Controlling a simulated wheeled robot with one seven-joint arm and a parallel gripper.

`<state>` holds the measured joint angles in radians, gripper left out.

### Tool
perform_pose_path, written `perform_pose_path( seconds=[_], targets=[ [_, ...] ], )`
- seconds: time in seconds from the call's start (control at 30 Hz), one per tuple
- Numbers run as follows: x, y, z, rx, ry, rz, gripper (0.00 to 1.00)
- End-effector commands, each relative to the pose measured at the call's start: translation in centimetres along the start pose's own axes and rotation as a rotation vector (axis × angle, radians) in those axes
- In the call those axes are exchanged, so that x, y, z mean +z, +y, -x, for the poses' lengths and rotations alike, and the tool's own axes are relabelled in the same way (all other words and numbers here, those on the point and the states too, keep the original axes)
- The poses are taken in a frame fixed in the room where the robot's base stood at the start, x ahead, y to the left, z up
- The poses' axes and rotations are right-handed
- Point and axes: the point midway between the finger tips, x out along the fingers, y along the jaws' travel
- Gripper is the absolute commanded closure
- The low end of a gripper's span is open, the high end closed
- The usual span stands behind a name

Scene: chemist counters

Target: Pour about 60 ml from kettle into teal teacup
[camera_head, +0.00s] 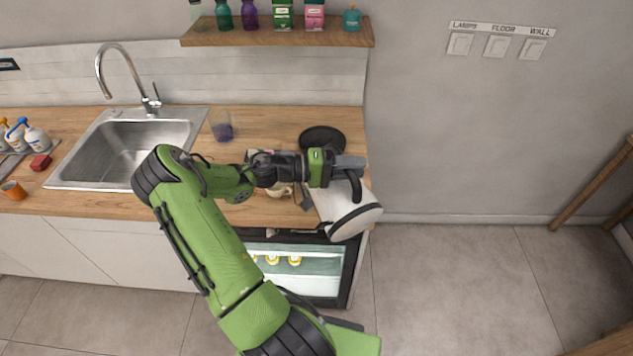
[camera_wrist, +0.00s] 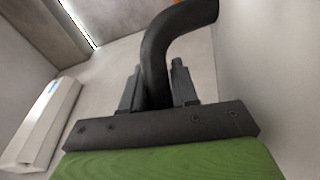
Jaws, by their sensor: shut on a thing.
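The white kettle (camera_head: 340,205) with a dark handle is held strongly tilted at the right end of the counter, its dark-rimmed end toward the lower right. My gripper (camera_head: 352,170) is shut on its handle. In the wrist view the black curved handle (camera_wrist: 158,45) passes between the two fingers of my gripper (camera_wrist: 158,85). A small cream cup (camera_head: 279,190) stands on the counter left of the kettle, partly behind my arm. I cannot make out a teal teacup; my arm and the kettle hide part of the counter. No liquid stream is visible.
A round black base (camera_head: 322,139) lies behind my gripper. A glass with purple contents (camera_head: 221,127) stands near the sink (camera_head: 120,150). An orange cup (camera_head: 13,190) is far left. Above is a shelf (camera_head: 280,38) with bottles and boxes.

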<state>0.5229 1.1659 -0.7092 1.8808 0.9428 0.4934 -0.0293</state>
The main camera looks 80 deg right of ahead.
Motion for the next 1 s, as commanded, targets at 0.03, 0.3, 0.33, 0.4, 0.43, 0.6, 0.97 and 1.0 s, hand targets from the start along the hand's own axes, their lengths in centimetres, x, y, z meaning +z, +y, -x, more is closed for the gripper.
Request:
perform_pose_path(
  seconds=[0.03, 0.3, 0.33, 0.4, 0.43, 0.6, 0.97, 1.0],
  targets=[
    [0.15, 0.18, -0.11, 0.006, -0.001, -0.006, 1.0],
    [0.51, -0.04, -0.27, 0.001, -0.002, -0.013, 1.0],
    [0.62, -0.11, -0.3, 0.0, -0.001, -0.017, 1.0],
    [0.78, -0.24, -0.38, -0.004, 0.0, -0.025, 1.0],
    [0.83, -0.24, -0.4, -0.004, 0.0, -0.025, 1.0],
    [0.65, 0.08, -0.35, -0.001, 0.0, -0.022, 1.0],
    [0.49, 0.1, -0.27, 0.003, 0.0, -0.013, 1.0],
    [0.46, 0.12, -0.26, 0.003, 0.0, -0.012, 1.0]
  ],
)
